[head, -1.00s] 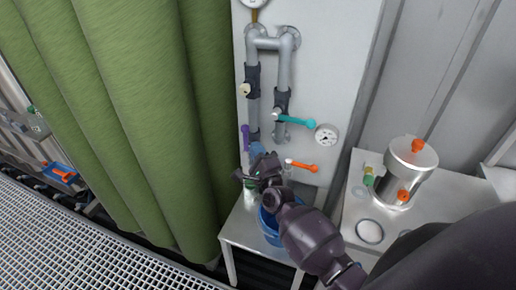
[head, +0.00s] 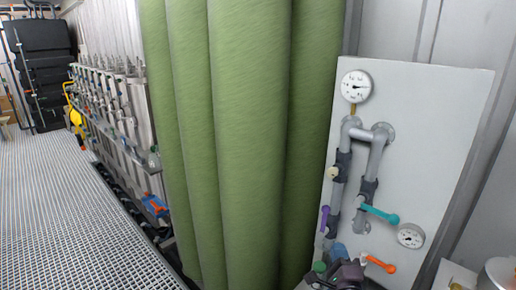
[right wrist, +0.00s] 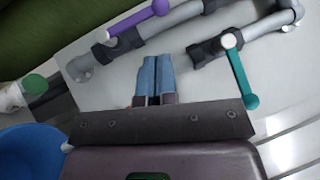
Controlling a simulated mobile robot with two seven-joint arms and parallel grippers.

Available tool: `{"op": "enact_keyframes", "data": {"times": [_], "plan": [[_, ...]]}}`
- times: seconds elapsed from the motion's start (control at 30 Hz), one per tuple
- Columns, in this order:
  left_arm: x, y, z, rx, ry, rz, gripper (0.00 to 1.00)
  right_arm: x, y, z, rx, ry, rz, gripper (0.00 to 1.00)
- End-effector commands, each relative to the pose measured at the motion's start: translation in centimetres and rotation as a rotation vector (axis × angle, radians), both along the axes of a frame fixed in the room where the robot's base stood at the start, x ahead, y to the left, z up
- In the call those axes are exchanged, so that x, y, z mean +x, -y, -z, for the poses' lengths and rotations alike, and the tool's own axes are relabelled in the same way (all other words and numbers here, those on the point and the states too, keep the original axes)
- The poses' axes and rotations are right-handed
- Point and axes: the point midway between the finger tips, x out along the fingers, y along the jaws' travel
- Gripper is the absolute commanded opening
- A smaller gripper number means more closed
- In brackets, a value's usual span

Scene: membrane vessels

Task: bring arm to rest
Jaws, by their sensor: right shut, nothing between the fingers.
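My right gripper (head: 338,252) shows at the bottom edge of the head view, in front of the lower left part of the pipe panel. Its blue fingers also show in the right wrist view (right wrist: 154,78), pressed together with nothing between them. They point toward the white panel (right wrist: 120,52), between the purple lever (right wrist: 138,20) and the teal lever (right wrist: 241,78). Most of my right arm is below the head view. My left gripper is in neither view.
The panel (head: 455,100) carries grey pipes, gauges and an orange-handled valve (head: 380,263). A green curtain (head: 240,140) hangs left of it. Grated floor (head: 70,210) lies left.

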Motion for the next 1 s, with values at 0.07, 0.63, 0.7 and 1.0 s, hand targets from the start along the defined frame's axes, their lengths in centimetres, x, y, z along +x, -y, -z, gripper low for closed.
{"op": "enact_keyframes", "data": {"times": [0.07, 0.63, 0.7, 1.0], "plan": [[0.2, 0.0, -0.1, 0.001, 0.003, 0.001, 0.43, 0.2, -0.5, 0.3, -0.132, -0.038, -0.001, 0.00], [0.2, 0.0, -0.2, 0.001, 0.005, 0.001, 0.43, -12.6, -1.4, 7.1, -1.714, -0.414, -0.151, 0.00], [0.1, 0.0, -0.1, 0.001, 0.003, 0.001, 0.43, -15.6, -0.6, 8.6, -1.801, -0.471, -0.189, 0.00], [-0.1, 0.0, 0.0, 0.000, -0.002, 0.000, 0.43, -25.2, 1.1, 13.1, -1.841, -0.627, -0.305, 0.00]]}}
